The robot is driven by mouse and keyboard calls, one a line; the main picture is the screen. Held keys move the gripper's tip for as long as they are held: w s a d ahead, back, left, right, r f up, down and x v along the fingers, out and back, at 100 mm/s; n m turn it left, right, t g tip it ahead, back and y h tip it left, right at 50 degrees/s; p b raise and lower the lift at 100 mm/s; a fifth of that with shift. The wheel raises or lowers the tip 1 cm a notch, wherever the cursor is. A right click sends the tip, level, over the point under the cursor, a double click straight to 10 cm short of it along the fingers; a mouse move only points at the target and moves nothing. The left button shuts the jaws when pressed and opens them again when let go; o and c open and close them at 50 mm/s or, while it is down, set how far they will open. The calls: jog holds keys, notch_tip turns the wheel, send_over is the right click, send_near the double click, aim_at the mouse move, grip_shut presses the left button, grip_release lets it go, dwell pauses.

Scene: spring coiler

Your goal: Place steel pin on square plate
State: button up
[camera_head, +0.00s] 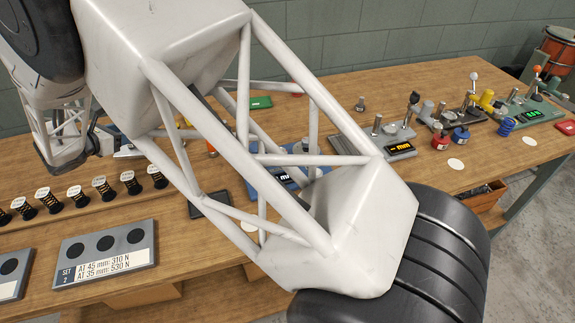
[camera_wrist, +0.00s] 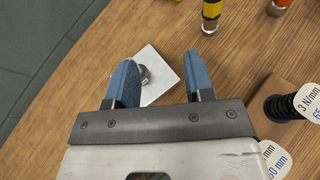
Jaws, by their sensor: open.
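In the wrist view, a pale square plate (camera_wrist: 168,74) lies on the wooden bench beyond my gripper (camera_wrist: 159,62). A short, round, shiny metal piece, which looks like the steel pin (camera_wrist: 143,74), is on the plate near its left side. My left finger partly hides it, so I cannot tell its full shape. My gripper is open, with two blue fingers apart and the plate showing between them. The pin is between the fingers in the picture, closer to the left one, and does not look gripped. In the head view, my arm hides much of the middle bench.
A row of dark springs (camera_wrist: 278,106) with white tags stands to the right in the wrist view. A yellow-and-dark cylinder (camera_wrist: 211,12) stands beyond the plate. In the head view, a gauge (camera_head: 388,140) and several coloured parts stand at the right; a grey block (camera_head: 105,250) lies front left.

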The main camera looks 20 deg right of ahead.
jog(key=s+d+r+m+g+y, duration=0.15)
jog(key=s+d+r+m, duration=0.3)
jog(key=d, duration=0.55)
jog(key=s+d+r+m+g, duration=0.35)
jog(key=s+d+r, duration=0.2)
jog(key=d, duration=0.45)
jog(key=s+d+r+m+g+y, duration=0.15)
jog(key=s+d+r+m, duration=0.3)
jog(key=d, duration=0.55)
jog(key=s+d+m+y, duration=0.3)
jog(key=s+d+m, duration=0.3)
jog(key=s, duration=0.9)
jog(key=s+d+m+g+y, duration=0.1)
jog(key=s+d+m+y, duration=0.2)
jog(key=s, duration=1.2)
jog(key=d+m, duration=0.3)
jog(key=m, duration=0.2)
jog(key=shift+d+r, duration=0.15)
jog(key=shift+d, duration=0.05)
